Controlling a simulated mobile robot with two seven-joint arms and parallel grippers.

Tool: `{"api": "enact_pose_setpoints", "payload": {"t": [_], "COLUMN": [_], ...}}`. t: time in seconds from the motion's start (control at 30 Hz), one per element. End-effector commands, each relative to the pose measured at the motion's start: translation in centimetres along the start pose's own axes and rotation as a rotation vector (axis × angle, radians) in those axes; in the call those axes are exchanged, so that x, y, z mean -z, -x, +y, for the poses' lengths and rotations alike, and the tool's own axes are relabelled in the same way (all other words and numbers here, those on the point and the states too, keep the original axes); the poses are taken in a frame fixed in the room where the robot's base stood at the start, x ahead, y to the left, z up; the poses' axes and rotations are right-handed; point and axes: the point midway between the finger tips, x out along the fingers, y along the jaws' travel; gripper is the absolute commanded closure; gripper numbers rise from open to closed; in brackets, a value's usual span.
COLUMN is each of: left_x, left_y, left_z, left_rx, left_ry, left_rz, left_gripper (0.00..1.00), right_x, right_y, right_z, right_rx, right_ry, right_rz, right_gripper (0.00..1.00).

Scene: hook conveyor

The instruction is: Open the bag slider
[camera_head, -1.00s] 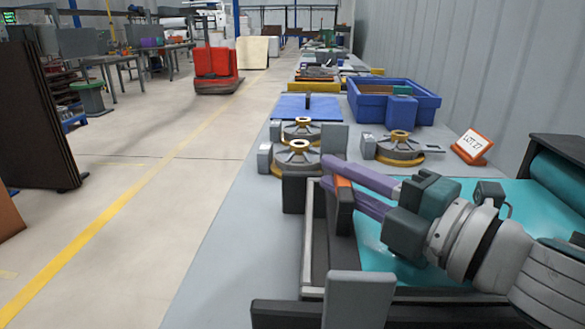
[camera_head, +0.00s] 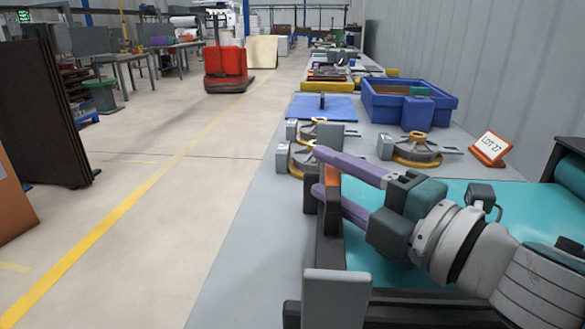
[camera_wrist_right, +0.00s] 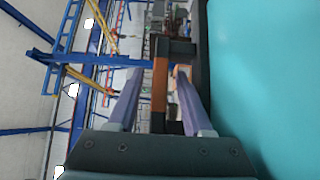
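My right gripper (camera_head: 318,171), with long purple fingers, reaches in from the right over the near end of the conveyor. It is open, with one finger on each side of a dark upright part with an orange piece (camera_head: 332,183). In the right wrist view the orange piece (camera_wrist_right: 160,82) stands between the two fingers, with a gap on the left; I cannot tell whether the right finger touches it. This may be the bag slider; no bag can be made out. My left gripper is not in view.
The teal belt (camera_head: 465,205) lies under my right arm. A grey upright plate (camera_head: 336,300) stands at the near frame. Round fixtures (camera_head: 415,150), a blue bin (camera_head: 410,105) and a LOT 27 sign (camera_head: 490,148) are on the table beyond.

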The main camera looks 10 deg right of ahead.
Motion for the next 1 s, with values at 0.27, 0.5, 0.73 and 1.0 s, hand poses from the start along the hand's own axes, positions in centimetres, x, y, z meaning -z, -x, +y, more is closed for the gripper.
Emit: {"api": "enact_pose_setpoints", "payload": {"t": [0.27, 0.5, 0.73, 1.0], "left_x": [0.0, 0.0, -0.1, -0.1], "left_y": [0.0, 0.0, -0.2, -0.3], "left_z": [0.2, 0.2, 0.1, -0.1], "left_rx": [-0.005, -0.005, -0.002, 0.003], "left_ry": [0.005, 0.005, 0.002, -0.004], "left_rz": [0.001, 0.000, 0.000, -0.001], "left_gripper": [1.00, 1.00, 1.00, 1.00], "right_x": [0.0, 0.0, 0.0, 0.0], "right_y": [0.5, 4.5, 8.3, 10.0], "right_z": [0.0, -0.2, -0.2, 0.0], "right_rx": [0.000, 0.004, 0.003, 0.000], "right_ry": [-0.001, -0.001, -0.001, 0.000], "right_rz": [0.000, 0.000, -0.001, 0.000], "right_gripper": [0.50, 0.50, 0.50, 0.50]}}
